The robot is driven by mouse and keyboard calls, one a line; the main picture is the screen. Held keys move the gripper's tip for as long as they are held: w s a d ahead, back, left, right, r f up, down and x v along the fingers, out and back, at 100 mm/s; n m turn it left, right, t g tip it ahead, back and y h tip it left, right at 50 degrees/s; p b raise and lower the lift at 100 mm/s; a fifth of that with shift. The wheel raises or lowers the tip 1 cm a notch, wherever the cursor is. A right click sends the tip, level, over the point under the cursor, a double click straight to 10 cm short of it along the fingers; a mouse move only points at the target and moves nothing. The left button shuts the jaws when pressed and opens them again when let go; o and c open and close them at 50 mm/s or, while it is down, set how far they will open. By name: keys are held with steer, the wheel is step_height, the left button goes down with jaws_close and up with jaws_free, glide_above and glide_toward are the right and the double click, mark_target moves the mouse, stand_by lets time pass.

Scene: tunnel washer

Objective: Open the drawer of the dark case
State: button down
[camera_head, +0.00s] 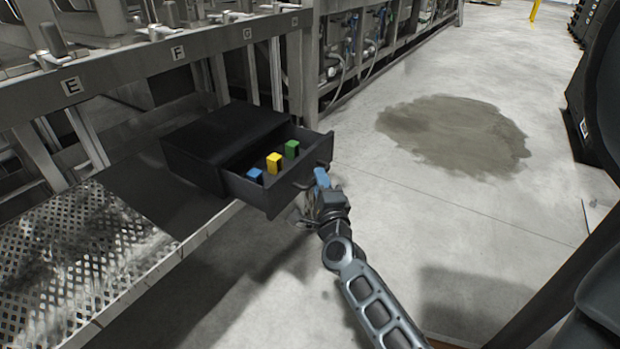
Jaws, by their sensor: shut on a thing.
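The dark case (220,128) sits on the metal platform, and its drawer (263,197) is pulled well out toward the lower right. Inside the drawer stand a blue block (254,175), a yellow block (274,163) and a green block (291,149). My gripper (308,192) is at the drawer's front, shut on the drawer handle (302,184). The fingertips and part of the handle are hard to make out behind the wrist.
The perforated metal platform (70,262) runs along the left, with its edge below the drawer. Machine frames with lettered labels stand behind the case. Open concrete floor (450,220) with a dark stain (455,135) lies to the right. Dark equipment (597,110) stands at the far right.

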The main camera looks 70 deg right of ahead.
steer(key=shift+s+a, duration=0.25)
steer(key=shift+s, duration=0.45)
steer(key=c, duration=1.1)
jaws_free()
steer(key=p+v, duration=0.1)
steer(key=v, duration=0.6)
steer(key=shift+s+a+f, duration=0.15)
steer(key=shift+s+a, duration=0.05)
steer(key=shift+a, duration=0.1)
